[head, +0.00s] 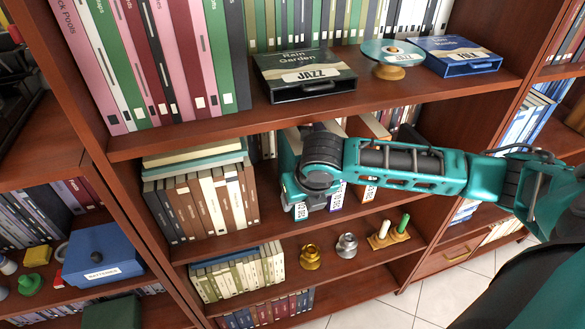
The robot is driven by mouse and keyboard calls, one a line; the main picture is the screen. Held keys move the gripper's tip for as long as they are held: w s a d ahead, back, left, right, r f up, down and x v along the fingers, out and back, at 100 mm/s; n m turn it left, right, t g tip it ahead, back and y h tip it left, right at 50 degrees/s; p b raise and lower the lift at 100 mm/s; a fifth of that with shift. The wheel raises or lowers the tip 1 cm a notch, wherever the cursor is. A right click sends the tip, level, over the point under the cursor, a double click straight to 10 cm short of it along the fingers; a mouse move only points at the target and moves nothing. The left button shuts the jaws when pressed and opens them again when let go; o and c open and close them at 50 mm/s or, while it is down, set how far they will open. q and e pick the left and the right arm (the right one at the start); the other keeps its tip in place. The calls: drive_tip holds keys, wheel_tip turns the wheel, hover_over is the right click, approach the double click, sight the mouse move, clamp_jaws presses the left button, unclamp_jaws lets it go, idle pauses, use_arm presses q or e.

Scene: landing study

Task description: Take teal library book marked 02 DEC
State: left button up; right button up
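A teal upright form (287,160), apparently a book, stands on the middle shelf right of a brown and cream book row. A white label (300,211) shows low at its front; its print is too small to read. My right arm comes in from the right. The dark wrist end of my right gripper (313,190) is in front of or against the teal form. Its fingers are hidden or too small to make out, so I cannot tell whether it grips. Further labelled spines (337,196) and (369,193) stand to the right, partly behind my arm. My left gripper is not in view.
Below are a gold piece (309,257), a silver piece (346,245) and a wooden peg holder (388,236). A blue box (102,255) is at left.

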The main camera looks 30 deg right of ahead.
clamp_jaws()
drive_tip(key=shift+r, duration=0.1)
idle(0.5)
